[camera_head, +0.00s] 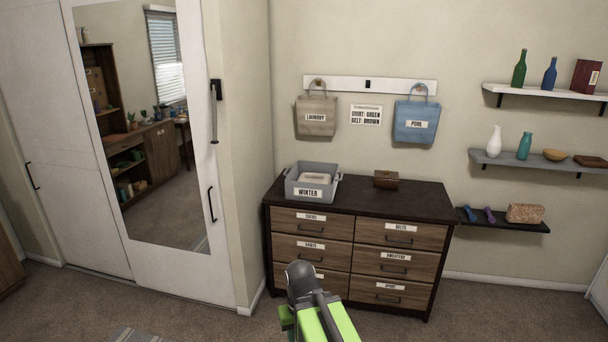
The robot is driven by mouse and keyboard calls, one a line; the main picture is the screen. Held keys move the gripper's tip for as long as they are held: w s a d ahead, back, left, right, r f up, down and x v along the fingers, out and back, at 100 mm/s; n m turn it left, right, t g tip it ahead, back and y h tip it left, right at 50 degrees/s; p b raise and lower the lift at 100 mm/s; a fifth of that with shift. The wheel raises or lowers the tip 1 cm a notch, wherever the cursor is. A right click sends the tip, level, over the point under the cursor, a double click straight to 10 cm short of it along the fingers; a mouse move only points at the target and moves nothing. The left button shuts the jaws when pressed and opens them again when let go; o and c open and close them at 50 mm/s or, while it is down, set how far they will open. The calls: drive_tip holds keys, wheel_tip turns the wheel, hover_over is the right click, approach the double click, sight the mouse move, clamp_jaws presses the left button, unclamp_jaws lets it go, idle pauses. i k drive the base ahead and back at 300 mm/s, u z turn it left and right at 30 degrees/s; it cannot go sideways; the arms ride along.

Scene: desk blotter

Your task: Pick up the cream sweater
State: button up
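A pale cream folded item (315,177) lies in a grey bin (326,192) labelled WINTER on top of the dresser. It may be the cream sweater, but only its top shows above the bin's rim, and it is too small to be sure. One dresser drawer (397,257) has a label that seems to read SWEATERS, and it is closed. My green and dark arm rises at the bottom middle, in front of the dresser. No gripper fingers can be made out.
The dresser (400,201) also bears a small brown box (386,179). Two bags, beige (316,116) and blue (414,122), hang above. Shelves (545,92) with bottles are at right. A mirrored wardrobe (165,255) is at left. Carpet (480,310) is clear at right.

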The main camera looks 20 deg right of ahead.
sight(310, 177)
drive_tip(key=z, duration=0.1)
drive_tip(key=i, duration=1.1)
drive_tip(key=z, duration=0.25)
drive_tip(key=k, duration=0.65)
drive_tip(key=u, duration=0.45)
drive_tip(key=k, duration=0.1)
drive_tip(key=z, duration=0.65)
drive_tip(key=i, duration=0.7)
drive_tip(key=u, duration=0.05)
